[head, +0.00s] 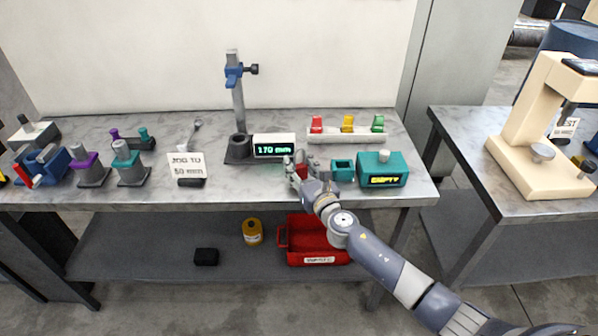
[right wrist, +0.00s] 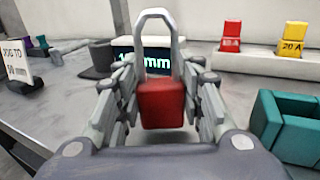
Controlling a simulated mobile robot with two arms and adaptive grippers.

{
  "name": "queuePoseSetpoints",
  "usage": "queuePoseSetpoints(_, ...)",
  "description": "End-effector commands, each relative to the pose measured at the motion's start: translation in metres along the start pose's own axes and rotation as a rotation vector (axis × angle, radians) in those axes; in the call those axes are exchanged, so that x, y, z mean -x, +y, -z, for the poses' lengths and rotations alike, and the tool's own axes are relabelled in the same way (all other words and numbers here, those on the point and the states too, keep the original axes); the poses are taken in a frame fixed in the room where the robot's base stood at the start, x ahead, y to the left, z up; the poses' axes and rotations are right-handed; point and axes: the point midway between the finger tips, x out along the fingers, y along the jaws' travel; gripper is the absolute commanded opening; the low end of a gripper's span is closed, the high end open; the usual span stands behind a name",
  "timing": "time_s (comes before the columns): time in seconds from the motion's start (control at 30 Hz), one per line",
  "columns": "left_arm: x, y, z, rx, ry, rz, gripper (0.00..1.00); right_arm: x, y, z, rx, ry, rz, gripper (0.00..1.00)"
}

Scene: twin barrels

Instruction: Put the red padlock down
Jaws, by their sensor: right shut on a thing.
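The red padlock (right wrist: 162,105) is between the fingers of my right gripper (right wrist: 163,100) in the right wrist view, its grey shackle (right wrist: 154,42) pointing up. My right gripper is shut on its red body. In the head view the right gripper (head: 298,168) is near the front of the grey workbench (head: 226,190), and the red padlock (head: 302,172) shows only partly between the fingers. I cannot tell whether the padlock touches the bench top. My left gripper is not in view.
A display reading 170 mm (head: 274,147) stands behind the gripper. A teal open box (head: 343,170) and a teal device reading EMPTY (head: 382,171) are to the right. A white rack (head: 340,136) holds red, yellow and green pieces. Bare bench lies left of the gripper.

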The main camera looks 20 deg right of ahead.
Motion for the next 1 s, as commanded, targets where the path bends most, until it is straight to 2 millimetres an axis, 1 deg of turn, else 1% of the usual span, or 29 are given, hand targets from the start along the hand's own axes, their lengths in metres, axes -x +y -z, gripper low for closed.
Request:
queuePoseSetpoints(0.03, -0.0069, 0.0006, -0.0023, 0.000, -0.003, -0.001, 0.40, -0.0004, 0.0006, 0.0072, -0.002, -0.003, 0.000, 0.14)
queuePoseSetpoints(0.07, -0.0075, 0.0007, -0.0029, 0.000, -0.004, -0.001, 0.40, -0.0004, 0.0003, 0.0084, -0.002, -0.003, 0.000, 0.14)
queuePoseSetpoints(0.33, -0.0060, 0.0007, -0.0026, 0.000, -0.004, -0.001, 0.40, -0.0001, -0.0002, 0.0078, 0.000, -0.003, 0.000, 0.14)
queuePoseSetpoints(0.43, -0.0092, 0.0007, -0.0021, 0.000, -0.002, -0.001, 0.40, -0.0001, -0.0001, 0.0113, 0.000, -0.003, 0.000, 0.14)
queuePoseSetpoints(0.47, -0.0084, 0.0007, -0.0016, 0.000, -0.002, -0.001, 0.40, 0.0000, -0.0001, 0.0107, 0.000, -0.002, 0.000, 0.40)
queuePoseSetpoints(0.5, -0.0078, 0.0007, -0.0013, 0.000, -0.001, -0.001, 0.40, 0.0000, -0.0001, 0.0101, 0.000, -0.002, 0.000, 0.49)
queuePoseSetpoints(0.53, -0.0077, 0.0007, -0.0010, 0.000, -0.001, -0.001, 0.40, 0.0000, -0.0001, 0.0101, 0.000, -0.002, 0.000, 0.55)
queuePoseSetpoints(0.83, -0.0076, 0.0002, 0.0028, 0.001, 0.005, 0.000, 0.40, 0.0001, -0.0001, 0.0099, 0.000, -0.002, 0.000, 0.55)
queuePoseSetpoints(0.93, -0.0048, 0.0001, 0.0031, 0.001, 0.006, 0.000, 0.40, 0.0000, -0.0001, 0.0068, 0.000, -0.003, 0.000, 0.55)
queuePoseSetpoints(1.0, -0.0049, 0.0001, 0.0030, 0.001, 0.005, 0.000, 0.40, 0.0054, -0.0003, 0.0089, 0.001, -0.001, 0.000, 0.55)
